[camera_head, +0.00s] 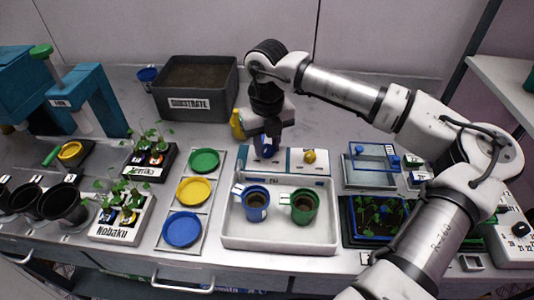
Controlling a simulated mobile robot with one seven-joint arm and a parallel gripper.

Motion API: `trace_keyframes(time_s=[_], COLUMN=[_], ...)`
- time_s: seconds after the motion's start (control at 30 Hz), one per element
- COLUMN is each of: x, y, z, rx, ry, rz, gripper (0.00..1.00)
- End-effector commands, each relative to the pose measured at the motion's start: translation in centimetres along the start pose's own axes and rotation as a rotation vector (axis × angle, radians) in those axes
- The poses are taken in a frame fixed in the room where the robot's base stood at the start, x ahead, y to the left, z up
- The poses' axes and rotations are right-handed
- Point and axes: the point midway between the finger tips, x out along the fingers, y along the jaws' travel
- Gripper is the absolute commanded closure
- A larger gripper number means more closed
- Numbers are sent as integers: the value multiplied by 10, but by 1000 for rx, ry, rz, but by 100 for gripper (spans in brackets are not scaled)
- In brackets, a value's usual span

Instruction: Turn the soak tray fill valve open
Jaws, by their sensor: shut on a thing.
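The white soak tray (235,238) stands at the middle front of the bench. A pale panel (290,158) rises along its back edge. A blue valve handle (266,152) is on the left part of this panel, and a yellow knob (310,156) is on its right part. My gripper (267,143) points down over the panel and is shut on the blue handle. The fingers hide part of the handle, and its exact turn angle is hard to tell. A blue cup (256,205) and a green cup (303,207) stand in the tray.
A substrate bin (196,92) stands behind to the left. A rack with green, yellow and blue dishes (183,229) lies left of the tray. A clear-lidded box (370,166) and a dark seedling tray (378,218) are close on the right, near my arm.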

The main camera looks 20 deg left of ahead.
Motion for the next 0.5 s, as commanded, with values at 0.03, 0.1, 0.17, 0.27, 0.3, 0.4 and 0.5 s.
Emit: trace_keyframes(time_s=[0.03, 0.1, 0.17, 0.27, 0.3, 0.4, 0.5], x=[6, 5, 5, 4, 4, 3, 3], y=[0, 0, 0, 0, 0, 0, 0], z=[1, 1, 0, 1, 1, 1, 0], rx=[-44, -111, -168, -263, -300, -395, -491], ry=[-3, -3, -3, -3, -4, -3, -2], rz=[-2, -1, -1, -1, 0, 0, 0], gripper=[93, 93, 93, 93, 93, 93, 93])
